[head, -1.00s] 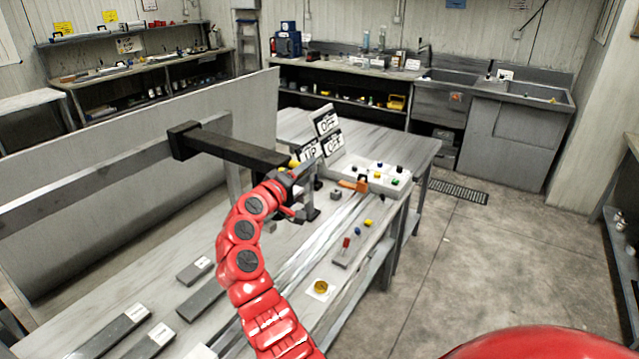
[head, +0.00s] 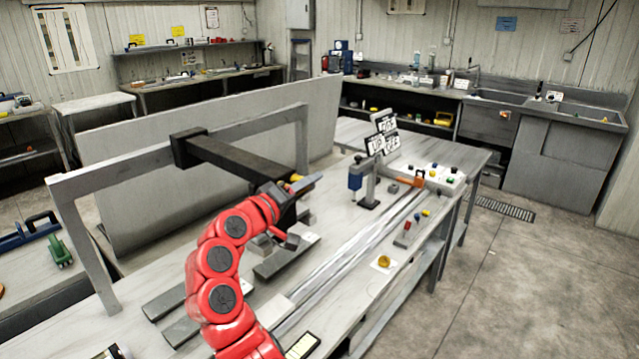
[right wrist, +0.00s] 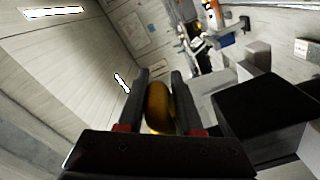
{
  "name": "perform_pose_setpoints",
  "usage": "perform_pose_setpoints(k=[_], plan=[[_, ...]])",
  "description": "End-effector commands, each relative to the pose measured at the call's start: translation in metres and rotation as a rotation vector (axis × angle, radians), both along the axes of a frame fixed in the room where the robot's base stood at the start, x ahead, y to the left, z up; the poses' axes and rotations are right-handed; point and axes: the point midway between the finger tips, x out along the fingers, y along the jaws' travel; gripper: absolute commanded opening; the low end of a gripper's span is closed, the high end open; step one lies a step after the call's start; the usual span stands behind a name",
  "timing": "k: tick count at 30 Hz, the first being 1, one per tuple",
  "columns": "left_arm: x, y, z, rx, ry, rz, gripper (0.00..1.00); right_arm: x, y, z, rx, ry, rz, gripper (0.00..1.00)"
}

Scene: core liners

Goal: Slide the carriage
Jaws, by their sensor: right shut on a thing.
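The carriage (head: 188,149) is a dark collar with a long black arm, riding on a grey overhead rail (head: 120,165) between two posts. It sits near the middle of the rail. A yellow knob (head: 296,178) is at the arm's near right end. My right gripper (head: 300,184) is at that end, its red arm rising from below. In the right wrist view its two dark fingers are shut around the brass-yellow knob (right wrist: 158,103). My left gripper is in no view.
A grey panel (head: 220,105) stands behind the rail. The bench below holds grey bars (head: 286,256), a long pale track (head: 350,250), a blue-headed stand (head: 356,178), signs (head: 382,140) and a white button box (head: 440,178). Floor (head: 520,270) at right is clear.

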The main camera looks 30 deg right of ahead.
Motion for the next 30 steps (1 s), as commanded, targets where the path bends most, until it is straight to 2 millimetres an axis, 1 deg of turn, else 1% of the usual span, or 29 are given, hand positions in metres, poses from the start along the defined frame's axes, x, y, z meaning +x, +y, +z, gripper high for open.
perform_pose_setpoints(k=[1,3,7,13,22,23,24,26,27,30], plan=[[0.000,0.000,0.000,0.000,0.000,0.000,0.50,-0.002,0.010,0.004,-0.003,-0.009,0.007,0.00],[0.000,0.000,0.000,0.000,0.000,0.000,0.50,-0.006,0.018,0.004,-0.002,-0.010,0.007,0.00],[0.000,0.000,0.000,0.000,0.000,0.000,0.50,-0.011,0.029,0.005,-0.003,-0.011,0.006,0.00],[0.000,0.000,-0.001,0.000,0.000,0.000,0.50,-0.014,0.035,0.006,-0.004,-0.013,0.006,0.00],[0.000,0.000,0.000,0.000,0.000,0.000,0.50,-0.014,0.036,0.006,-0.004,-0.014,0.007,0.00],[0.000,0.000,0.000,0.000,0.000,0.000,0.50,-0.014,0.036,0.006,-0.004,-0.014,0.007,0.38],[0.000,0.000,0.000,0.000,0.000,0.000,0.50,-0.014,0.036,0.006,-0.004,-0.014,0.007,0.45],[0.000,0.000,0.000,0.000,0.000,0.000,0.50,-0.014,0.036,0.006,-0.003,-0.012,0.007,0.56],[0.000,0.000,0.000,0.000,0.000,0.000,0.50,-0.014,0.035,0.005,-0.003,-0.011,0.006,0.60],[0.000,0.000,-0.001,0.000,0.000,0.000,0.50,-0.014,0.035,0.004,-0.002,-0.009,0.005,0.60]])
